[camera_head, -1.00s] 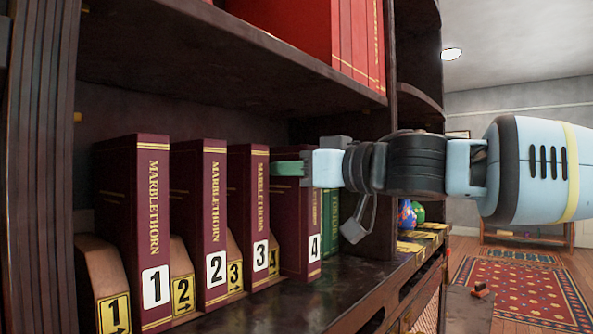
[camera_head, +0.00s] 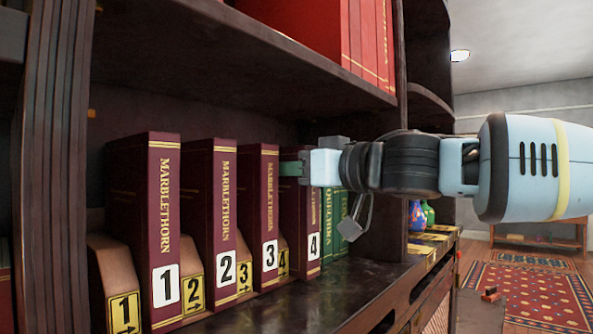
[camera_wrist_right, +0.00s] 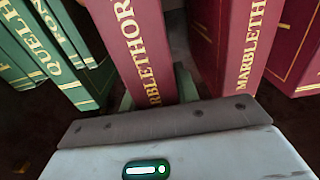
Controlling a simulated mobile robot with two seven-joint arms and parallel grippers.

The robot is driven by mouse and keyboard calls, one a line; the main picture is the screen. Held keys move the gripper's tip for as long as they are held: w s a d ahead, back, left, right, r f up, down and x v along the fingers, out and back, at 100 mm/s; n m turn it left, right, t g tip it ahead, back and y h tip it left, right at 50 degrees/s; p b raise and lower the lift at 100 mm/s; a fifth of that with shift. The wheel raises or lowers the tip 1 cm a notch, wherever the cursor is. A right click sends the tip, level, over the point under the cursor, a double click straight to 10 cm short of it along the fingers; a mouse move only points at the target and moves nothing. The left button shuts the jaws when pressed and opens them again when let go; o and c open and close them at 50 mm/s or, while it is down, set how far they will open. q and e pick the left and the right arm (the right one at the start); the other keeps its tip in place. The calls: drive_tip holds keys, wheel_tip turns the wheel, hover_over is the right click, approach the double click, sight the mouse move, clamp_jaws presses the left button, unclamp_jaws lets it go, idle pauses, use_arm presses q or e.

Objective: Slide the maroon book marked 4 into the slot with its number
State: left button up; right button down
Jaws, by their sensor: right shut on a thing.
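The maroon book marked 4 (camera_head: 297,230) stands upright on the shelf, right of the number 4 divider (camera_head: 284,263) and left of the green books. My right gripper (camera_head: 300,166) is shut on its upper part in the head view. In the right wrist view the held book (camera_wrist_right: 132,40) shows between the jaws, upright, with a narrow gap to the neighbouring maroon book (camera_wrist_right: 230,45). The book's lower back and how deep it sits are hidden. My left gripper is not in view.
Maroon books 1 (camera_head: 150,220), 2 (camera_head: 215,210) and 3 (camera_head: 262,205) stand left of it, each beside its numbered divider. Green books (camera_head: 338,228) stand close on the right. A shelf board (camera_head: 250,60) runs overhead. The shelf front (camera_head: 310,305) is clear.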

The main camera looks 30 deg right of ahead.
drive_tip(key=shift+x, duration=0.85)
drive_tip(key=c, duration=1)
unclamp_jaws()
drive_tip(key=shift+r, duration=0.15)
drive_tip(key=shift+c, duration=0.2)
drive_tip(key=shift+o, duration=0.4)
drive_tip(key=shift+w+f, duration=0.1)
drive_tip(key=shift+f, duration=0.15)
drive_tip(key=v, duration=0.8)
drive_tip(key=shift+r, duration=0.15)
